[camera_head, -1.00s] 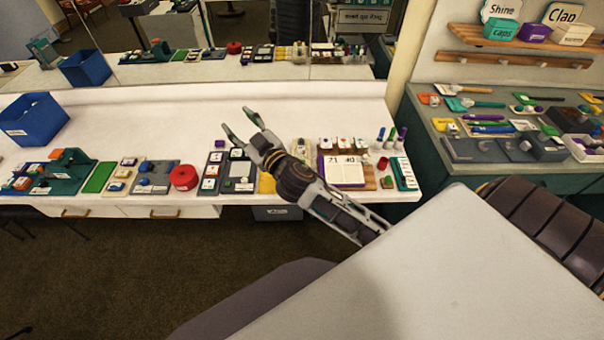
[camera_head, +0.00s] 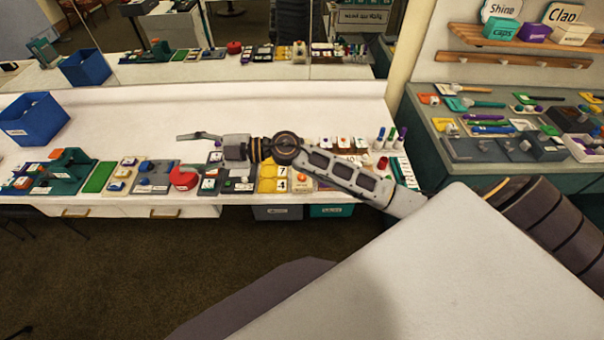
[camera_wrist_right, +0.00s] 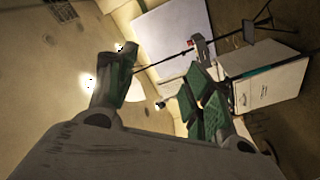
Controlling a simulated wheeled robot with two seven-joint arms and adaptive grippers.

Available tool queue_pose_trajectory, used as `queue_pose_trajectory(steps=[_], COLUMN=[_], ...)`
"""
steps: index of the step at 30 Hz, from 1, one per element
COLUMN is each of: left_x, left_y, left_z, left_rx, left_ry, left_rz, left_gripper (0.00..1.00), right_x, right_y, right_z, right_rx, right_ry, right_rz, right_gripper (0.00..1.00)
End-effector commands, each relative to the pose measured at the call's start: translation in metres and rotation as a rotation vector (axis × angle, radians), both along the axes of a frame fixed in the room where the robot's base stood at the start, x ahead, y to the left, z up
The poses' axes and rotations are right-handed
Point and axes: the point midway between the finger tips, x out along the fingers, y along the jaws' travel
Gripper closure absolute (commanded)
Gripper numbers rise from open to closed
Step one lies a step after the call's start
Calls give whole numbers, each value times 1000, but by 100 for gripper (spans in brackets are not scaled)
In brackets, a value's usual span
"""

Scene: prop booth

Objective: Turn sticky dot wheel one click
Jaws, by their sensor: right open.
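My right gripper (camera_head: 196,138) reaches in from the right, above the white counter (camera_head: 250,112), and points left. Its two fingers stand apart in the right wrist view (camera_wrist_right: 160,85), with nothing between them. A red round item (camera_head: 184,178) lies near the counter's front edge, below and slightly left of the gripper in the head view. I cannot tell whether it is the sticky dot wheel; no dots are readable at this size. The gripper is apart from it. The right wrist view looks at the room, not the counter items. My left gripper is not in view.
A blue bin (camera_head: 35,120) stands at the counter's left. Several small boards, a green mat (camera_head: 100,177) and yellow number cards (camera_head: 272,180) line the front edge. A grey side bench (camera_head: 480,150) holds more tools at right. The counter's back strip is clear.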

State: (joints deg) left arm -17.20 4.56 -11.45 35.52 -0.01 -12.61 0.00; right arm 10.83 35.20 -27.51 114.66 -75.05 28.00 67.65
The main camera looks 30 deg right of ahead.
Motion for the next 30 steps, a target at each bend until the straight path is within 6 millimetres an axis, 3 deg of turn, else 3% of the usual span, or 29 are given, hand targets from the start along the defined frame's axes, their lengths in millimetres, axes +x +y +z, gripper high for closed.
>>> queue_pose_trajectory(steps=[8,14,23,30], left_x=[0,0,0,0], left_y=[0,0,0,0], left_z=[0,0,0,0], left_rx=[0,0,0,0], left_ry=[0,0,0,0], left_rz=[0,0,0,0], left_gripper=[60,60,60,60], right_x=[-6,-6,0,6], right_y=[-9,-36,-107,-186], right_z=[-51,-91,-140,-162], right_rx=[-269,-480,-807,-1064], right_ry=[77,169,356,540], right_rz=[144,202,201,120], right_gripper=[49,49,49,49])
